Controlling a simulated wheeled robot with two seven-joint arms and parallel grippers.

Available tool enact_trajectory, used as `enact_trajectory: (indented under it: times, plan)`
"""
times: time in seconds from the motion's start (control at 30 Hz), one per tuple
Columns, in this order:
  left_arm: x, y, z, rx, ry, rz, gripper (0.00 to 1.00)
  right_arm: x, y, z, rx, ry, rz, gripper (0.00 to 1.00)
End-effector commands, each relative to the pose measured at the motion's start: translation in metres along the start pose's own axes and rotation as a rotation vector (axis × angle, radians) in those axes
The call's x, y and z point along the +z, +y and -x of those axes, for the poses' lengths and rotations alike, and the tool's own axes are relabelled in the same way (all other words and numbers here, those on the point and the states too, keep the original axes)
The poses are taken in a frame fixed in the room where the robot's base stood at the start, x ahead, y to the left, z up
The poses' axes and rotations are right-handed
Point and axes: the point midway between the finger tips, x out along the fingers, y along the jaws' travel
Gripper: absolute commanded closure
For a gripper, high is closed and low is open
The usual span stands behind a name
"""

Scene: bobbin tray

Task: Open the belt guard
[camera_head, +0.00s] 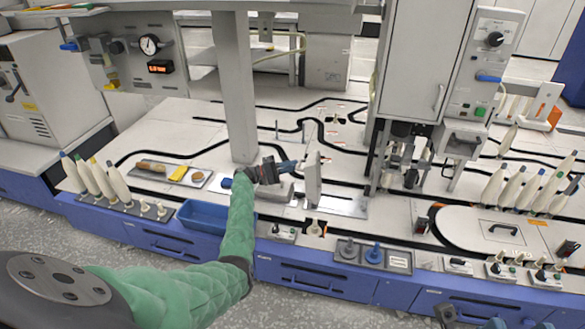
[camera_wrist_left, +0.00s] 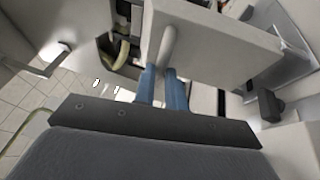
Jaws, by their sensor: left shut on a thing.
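The belt guard (camera_head: 313,180) is a pale upright panel standing on a light metal base plate (camera_head: 345,207), right of the grey post in the head view. In the left wrist view the guard (camera_wrist_left: 235,42) fills the upper middle and right, with a round peg handle (camera_wrist_left: 169,45) standing out from its face. My left gripper (camera_head: 287,166) reaches it from the left. Its blue fingers (camera_wrist_left: 163,85) are shut on the peg handle, close to the panel. Dark and blue parts at the bottom right edge look like my right gripper (camera_head: 522,324), mostly cut off.
A grey post (camera_head: 235,90) rises just behind my left gripper. A blue tray (camera_head: 205,217) lies to the left of my forearm. A tall cabinet (camera_head: 422,60) hangs to the right of the guard. Pale bobbins stand at both ends of the bench.

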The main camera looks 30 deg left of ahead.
Motion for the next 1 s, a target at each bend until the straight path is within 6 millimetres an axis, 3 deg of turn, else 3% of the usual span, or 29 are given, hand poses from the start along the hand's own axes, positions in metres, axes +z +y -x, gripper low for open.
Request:
enact_trajectory:
  times: [0.73,0.77,0.83,1.0]
  plan:
    - [0.0018,-0.0099,0.0025,-0.007,-0.002,0.009,1.00,0.0008,-0.0005,0.0028,0.004,0.001,-0.009,0.64]
    - [0.0019,-0.0099,0.0025,-0.006,-0.002,0.009,0.82,0.0008,-0.0006,0.0028,0.004,0.001,-0.009,0.64]
    - [0.0017,-0.0093,0.0023,-0.006,-0.002,0.008,0.68,0.0008,-0.0006,0.0029,0.004,0.000,-0.009,0.64]
    - [0.0006,-0.0065,0.0026,-0.004,-0.001,0.005,0.66,0.0018,-0.0008,0.0031,0.004,-0.001,-0.009,0.64]
